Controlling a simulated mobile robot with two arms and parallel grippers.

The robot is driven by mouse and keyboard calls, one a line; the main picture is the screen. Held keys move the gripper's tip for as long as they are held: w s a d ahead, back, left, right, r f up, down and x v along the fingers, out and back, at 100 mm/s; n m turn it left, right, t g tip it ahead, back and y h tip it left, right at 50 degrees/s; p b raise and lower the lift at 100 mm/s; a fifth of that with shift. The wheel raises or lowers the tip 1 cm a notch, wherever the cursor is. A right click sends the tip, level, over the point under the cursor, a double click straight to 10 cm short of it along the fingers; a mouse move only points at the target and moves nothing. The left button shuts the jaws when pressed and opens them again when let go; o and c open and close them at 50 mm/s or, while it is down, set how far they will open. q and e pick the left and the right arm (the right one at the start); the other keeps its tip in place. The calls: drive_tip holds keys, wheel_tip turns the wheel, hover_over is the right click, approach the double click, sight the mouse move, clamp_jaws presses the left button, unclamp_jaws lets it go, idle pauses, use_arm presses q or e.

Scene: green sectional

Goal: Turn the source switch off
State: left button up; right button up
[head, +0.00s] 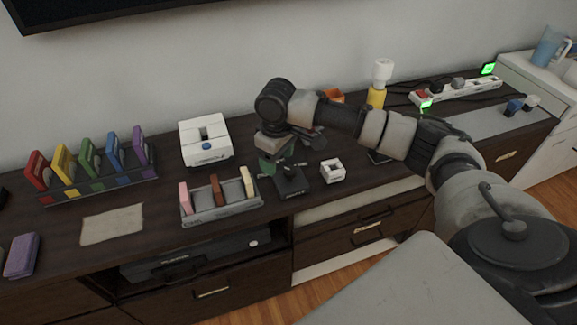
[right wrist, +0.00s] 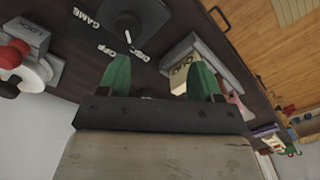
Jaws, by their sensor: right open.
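The source switch (head: 291,184) is a small black box with a lever, standing near the front edge of the dark cabinet top. In the right wrist view the switch (right wrist: 146,17) lies at the top, beyond the fingertips, with white lettering reading GAME and OFF and a pale-tipped lever. My right gripper (head: 277,166) is just behind and above the switch, pointing down. Its green fingers (right wrist: 160,70) are open and spread apart with nothing between them. I see no clear contact with the lever. My left gripper is out of view.
A grey tray (head: 222,211) with upright cartridges stands close left of the switch, and a small white open block (head: 333,170) close right. A white console (head: 206,140), a rack of coloured cases (head: 100,190) and a paper sheet (head: 112,225) are further left. A power strip (head: 455,91) lies back right.

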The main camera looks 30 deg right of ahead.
drive_tip(key=m, duration=0.1)
approach(290, 168)
drive_tip(key=f, duration=0.9)
drive_tip(key=shift+w+a+f, duration=0.1)
drive_tip(key=shift+w+a, duration=0.05)
drive_tip(key=shift+a, duration=0.05)
drive_tip(key=shift+c, duration=0.3)
drive_tip(key=c, duration=0.9)
drive_tip(key=shift+m+p, duration=0.3)
drive_tip(key=m+p, duration=0.2)
drive_tip(key=p, duration=0.1)
drive_tip(key=m+p, duration=0.1)
drive_tip(key=p, duration=0.2)
drive_tip(key=m+p, duration=0.2)
drive_tip(key=p, duration=0.1)
drive_tip(key=shift+r+m, duration=0.25)
drive_tip(key=shift+m, duration=0.05)
drive_tip(key=shift+d+f+m+p, duration=0.1)
drive_tip(key=shift+m+p, duration=0.65)
drive_tip(key=shift+p, duration=0.15)
drive_tip(key=shift+d+f+m+p, duration=0.1)
drive_tip(key=shift+f+m+p, duration=0.05)
drive_tip(key=shift+m+p, duration=0.7)
